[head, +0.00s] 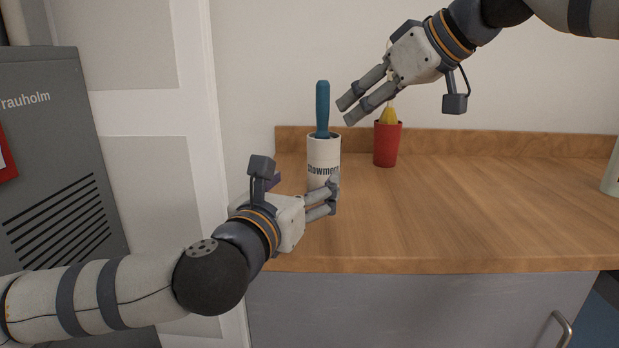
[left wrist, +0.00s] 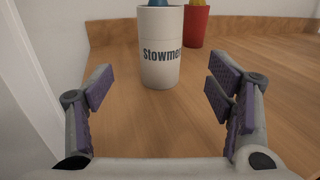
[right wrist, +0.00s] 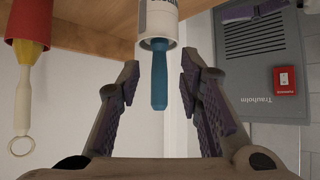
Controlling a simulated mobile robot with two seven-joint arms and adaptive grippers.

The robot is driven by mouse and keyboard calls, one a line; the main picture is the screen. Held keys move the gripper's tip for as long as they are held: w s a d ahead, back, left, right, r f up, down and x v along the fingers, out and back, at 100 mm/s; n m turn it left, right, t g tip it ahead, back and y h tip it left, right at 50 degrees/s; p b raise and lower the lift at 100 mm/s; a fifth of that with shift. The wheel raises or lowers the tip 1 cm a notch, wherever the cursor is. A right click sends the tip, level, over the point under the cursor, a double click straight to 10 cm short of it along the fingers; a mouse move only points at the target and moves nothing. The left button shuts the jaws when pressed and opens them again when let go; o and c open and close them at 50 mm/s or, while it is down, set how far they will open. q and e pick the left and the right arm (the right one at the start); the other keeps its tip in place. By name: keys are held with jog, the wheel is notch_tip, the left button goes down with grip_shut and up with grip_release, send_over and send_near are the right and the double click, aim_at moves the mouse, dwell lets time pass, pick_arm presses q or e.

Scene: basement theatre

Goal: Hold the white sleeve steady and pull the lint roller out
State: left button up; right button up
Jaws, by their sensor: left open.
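The white sleeve (head: 323,152) stands upright on the wooden counter, with dark lettering on its side. It also shows in the left wrist view (left wrist: 160,62). The blue handle of the lint roller (head: 322,105) sticks up out of its top; the rest is hidden inside. My left gripper (head: 333,197) is open in front of the sleeve. In the left wrist view the sleeve stands beyond and between the spread fingers. My right gripper (head: 345,111) is open, above and right of the handle. In the right wrist view the handle (right wrist: 159,78) shows between the spread fingers, apart from them.
A red cup (head: 387,146) with a yellow-headed tool (head: 389,115) stands right of the sleeve. A pale object (head: 612,175) is at the right edge. The counter's (head: 480,205) middle is clear.

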aim_at(319, 168)
pick_arm(q)
jog(key=x, duration=0.9)
jog(key=shift+w+d, duration=0.1)
jog(key=shift+d, duration=0.05)
jog(key=shift+c, duration=0.5)
jog(key=c, duration=1.1)
dwell(0.8)
